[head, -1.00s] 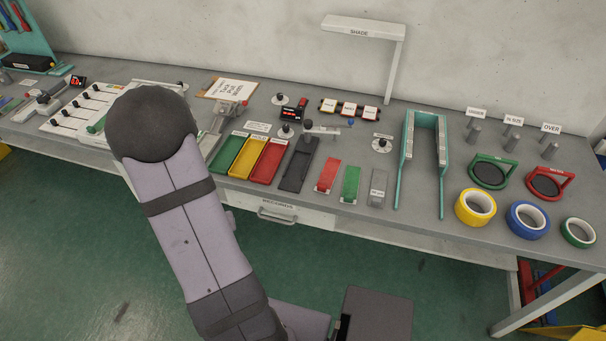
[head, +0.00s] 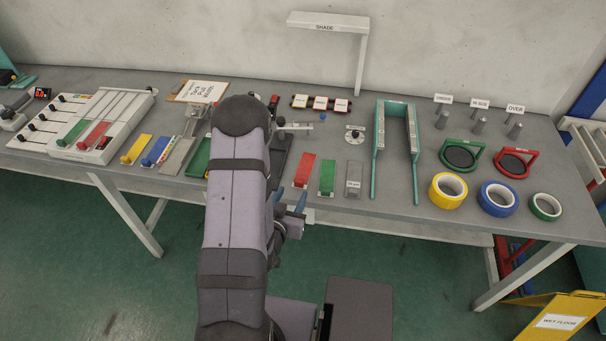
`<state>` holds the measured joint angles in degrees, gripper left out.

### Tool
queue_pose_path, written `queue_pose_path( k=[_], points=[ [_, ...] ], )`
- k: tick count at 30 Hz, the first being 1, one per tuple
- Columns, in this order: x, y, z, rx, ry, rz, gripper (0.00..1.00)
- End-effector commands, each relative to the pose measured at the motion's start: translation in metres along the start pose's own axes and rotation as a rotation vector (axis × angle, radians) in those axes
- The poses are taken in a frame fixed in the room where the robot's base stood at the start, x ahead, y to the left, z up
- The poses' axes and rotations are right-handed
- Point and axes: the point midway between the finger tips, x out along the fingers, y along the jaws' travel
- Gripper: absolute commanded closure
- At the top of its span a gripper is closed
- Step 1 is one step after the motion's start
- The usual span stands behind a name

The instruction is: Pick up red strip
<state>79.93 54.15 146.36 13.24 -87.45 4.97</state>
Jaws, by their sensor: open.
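A short red strip (head: 305,170) lies on the workbench right of my arm, with a green strip (head: 327,178) beside it. My gripper (head: 289,201) shows just right of my arm, with two blue fingertips apart. It appears in front of the bench's front edge, below the short red strip in the picture and not touching it. The gripper is open, with nothing seen between the fingers. My arm hides part of the gripper and most of the trays behind it.
A grey block (head: 353,181) and a teal fork-shaped frame (head: 376,150) stand right of the strips. Yellow (head: 437,201), blue (head: 485,208) and green (head: 534,217) tape rolls lie farther right. A lamp labelled SHADE (head: 327,24) overhangs the back. Bare bench shows around the frame.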

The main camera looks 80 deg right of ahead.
Motion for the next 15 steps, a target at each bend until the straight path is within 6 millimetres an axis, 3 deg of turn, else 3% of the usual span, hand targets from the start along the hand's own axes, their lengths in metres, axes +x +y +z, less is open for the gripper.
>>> queue_pose_path(
  k=[6, 15],
  points=[
    [0.015, 0.0, 0.002, 0.002, 0.003, -0.001, 0.56],
    [0.02, 0.0, -0.001, 0.0, 0.0, -0.001, 0.56]
  ],
)
